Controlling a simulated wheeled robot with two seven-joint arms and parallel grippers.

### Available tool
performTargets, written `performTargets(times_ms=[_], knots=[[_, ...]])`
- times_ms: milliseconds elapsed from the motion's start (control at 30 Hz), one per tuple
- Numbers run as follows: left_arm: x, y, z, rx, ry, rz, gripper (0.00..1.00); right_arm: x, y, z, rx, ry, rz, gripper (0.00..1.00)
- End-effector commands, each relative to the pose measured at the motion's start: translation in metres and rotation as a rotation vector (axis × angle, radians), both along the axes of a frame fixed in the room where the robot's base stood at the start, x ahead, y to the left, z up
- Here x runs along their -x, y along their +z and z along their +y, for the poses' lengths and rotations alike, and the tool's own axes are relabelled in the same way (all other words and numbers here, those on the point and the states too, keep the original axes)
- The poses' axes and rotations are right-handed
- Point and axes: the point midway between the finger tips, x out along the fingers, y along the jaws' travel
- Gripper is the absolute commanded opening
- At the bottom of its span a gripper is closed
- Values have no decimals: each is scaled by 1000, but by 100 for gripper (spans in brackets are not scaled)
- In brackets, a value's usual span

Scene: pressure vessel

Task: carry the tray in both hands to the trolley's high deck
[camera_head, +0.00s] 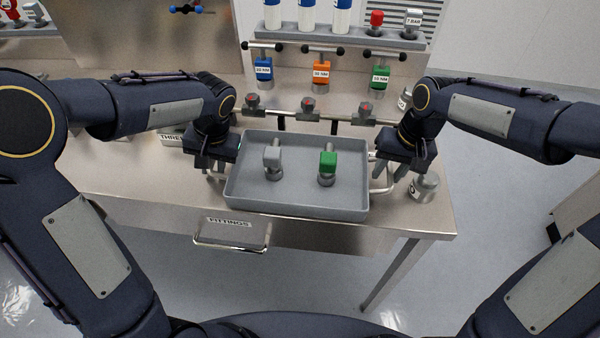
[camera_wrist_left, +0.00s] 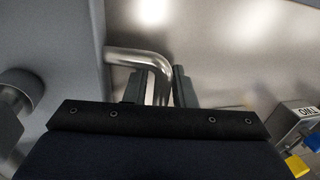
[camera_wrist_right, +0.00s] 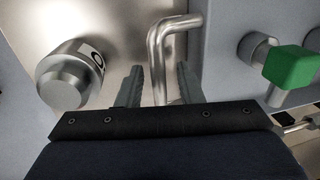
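The grey tray (camera_head: 297,208) sits on the steel bench in the head view, with bent metal handles at its two ends. On it stand a grey-topped fitting (camera_head: 272,160) and a green-topped fitting (camera_head: 327,166). My left gripper (camera_head: 215,168) is at the tray's left end; in the left wrist view its fingers stand apart on either side of the left handle (camera_wrist_left: 157,68). My right gripper (camera_head: 384,176) is at the right end; in the right wrist view its open fingers straddle the right handle (camera_wrist_right: 158,62), with gaps showing. The trolley's high deck cannot be identified.
Behind the tray runs a pipe with red-marked valves (camera_head: 308,107). A metal cylinder (camera_head: 425,187) stands close by my right gripper. A drawer labelled FITTINGS (camera_head: 229,232) is at the bench front. Open floor (camera_head: 500,215) lies to the right.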

Motion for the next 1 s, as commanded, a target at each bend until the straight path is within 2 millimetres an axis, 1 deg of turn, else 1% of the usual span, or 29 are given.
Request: performTargets(times_ms=[133,300,400,733,867,1000], knots=[[0,0,0,0,0,0,23,0,0,0,0,0,0,33],[0,0,0,0,0,0,1,0,0,0,0,0,0,11],[0,0,0,0,0,0,0,0,0,0,0,0,0,0],[0,1,0,0,0,-1,0,0,0,0,0,0,0,0],[-1,3,0,0,-1,-3,0,-1,3,0,-1,0,-2,0],[-1,10,0,0,-1,-3,0,-1,10,0,-1,0,-2,0]])
